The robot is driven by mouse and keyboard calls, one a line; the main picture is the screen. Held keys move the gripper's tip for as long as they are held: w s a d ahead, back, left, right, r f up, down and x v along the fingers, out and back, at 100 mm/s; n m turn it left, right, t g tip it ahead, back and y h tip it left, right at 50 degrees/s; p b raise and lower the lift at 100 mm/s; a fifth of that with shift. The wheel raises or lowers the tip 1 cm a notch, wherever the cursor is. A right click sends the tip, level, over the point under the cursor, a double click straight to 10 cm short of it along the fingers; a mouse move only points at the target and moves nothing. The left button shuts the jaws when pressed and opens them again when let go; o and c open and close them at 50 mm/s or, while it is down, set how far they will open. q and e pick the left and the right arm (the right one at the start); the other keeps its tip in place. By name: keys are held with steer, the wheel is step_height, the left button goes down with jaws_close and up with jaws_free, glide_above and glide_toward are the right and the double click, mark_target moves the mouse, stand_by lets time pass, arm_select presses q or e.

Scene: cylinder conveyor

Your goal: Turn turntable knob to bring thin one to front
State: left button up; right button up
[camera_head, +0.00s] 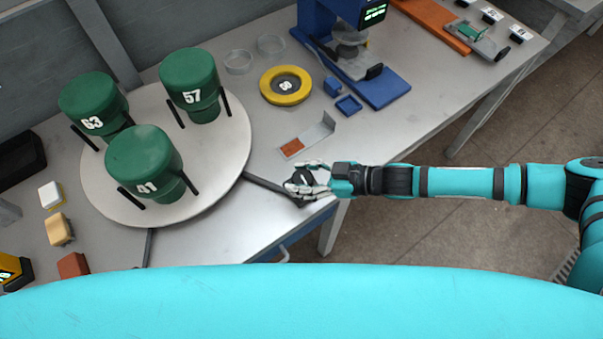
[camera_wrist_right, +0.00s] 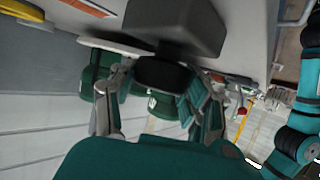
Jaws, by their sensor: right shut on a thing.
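A round pale turntable (camera_head: 100,185) carries three green cylinders between black posts: 63 (camera_head: 93,100) at the back left, 57 (camera_head: 190,78) at the back right and 41 (camera_head: 143,160) nearest me. They look similar in width from above; I cannot tell which is thin. A dark handle bar (camera_head: 268,186) runs from the turntable's right edge to my right gripper (camera_head: 307,184). The gripper is shut around the black knob at the bar's end, mostly hidden by the fingers. In the right wrist view, the black knob (camera_wrist_right: 163,76) sits between the fingers. My left gripper is not in view.
Right of the turntable are a yellow ring (camera_head: 265,84) labelled 88, clear dishes (camera_head: 238,62) and an angled metal plate (camera_head: 322,131). A blue machine (camera_head: 385,92) stands farther back. Small blocks (camera_head: 58,229) lie at the left. The table edge is close to my right gripper.

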steer(key=shift+w+d+n+g, duration=0.1)
steer(key=shift+n+g, duration=0.4)
steer(key=o, duration=1.1)
steer(key=shift+o, duration=0.2)
steer(key=v, duration=1.2)
steer(key=shift+d+f, duration=0.1)
